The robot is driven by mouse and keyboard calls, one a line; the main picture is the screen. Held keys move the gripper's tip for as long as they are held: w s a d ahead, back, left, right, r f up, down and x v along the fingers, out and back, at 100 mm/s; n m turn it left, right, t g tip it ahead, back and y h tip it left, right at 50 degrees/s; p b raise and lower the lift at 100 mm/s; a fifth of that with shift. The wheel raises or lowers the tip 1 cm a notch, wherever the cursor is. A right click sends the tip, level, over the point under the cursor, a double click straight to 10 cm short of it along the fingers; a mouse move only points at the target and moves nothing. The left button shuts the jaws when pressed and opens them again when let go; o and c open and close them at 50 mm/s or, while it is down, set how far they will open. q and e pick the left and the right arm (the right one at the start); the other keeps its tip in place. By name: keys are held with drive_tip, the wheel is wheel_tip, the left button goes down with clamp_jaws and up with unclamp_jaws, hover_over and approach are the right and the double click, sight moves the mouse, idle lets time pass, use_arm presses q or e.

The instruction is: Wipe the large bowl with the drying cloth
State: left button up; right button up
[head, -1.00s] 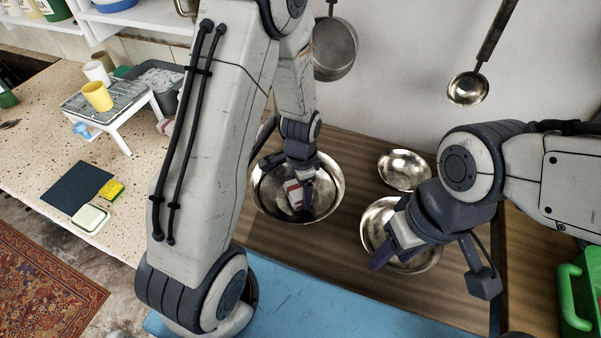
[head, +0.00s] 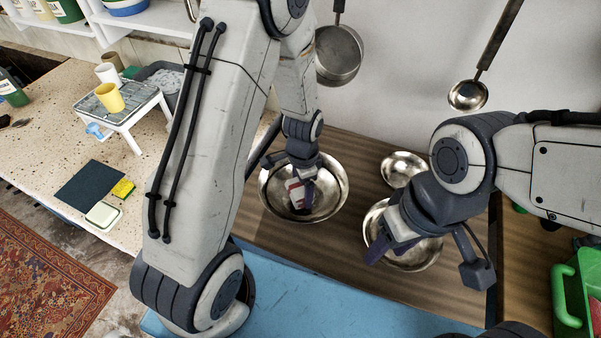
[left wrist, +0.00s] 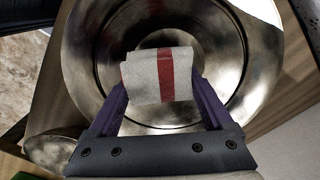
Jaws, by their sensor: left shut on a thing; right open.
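The large bowl (head: 332,179), a shiny metal bowl, sits upright on the brown wooden surface. My left gripper (head: 299,203) is shut on the drying cloth (head: 294,192), white with a red stripe, inside the bowl. In the left wrist view the folded cloth (left wrist: 150,76) is between the two fingers, in front of the bowl's inside (left wrist: 95,50). Whether the cloth touches the metal cannot be told. My right gripper (head: 380,250) is open at a medium metal bowl (head: 425,254), and its arm hides part of that bowl. Whether it touches that bowl is unclear.
A small metal bowl (head: 403,166) stands behind the medium one. A pan (head: 338,55) and a ladle (head: 468,95) hang at the wall. A green crate (head: 566,300) is at the right. A white rack (head: 128,108) with cups stands on the left counter.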

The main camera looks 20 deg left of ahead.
use_arm(q)
drive_tip(key=shift+s+a+r+p, duration=0.1)
drive_tip(key=shift+a+r+p, duration=0.15)
drive_tip(key=shift+r, duration=0.45)
drive_tip(key=shift+r+p, duration=1.85)
drive_tip(key=shift+r, duration=0.15)
use_arm(e)
drive_tip(key=shift+a+r, duration=0.2)
drive_tip(key=shift+r, duration=1.05)
drive_tip(key=shift+a+r, duration=0.15)
drive_tip(key=shift+r, duration=1.05)
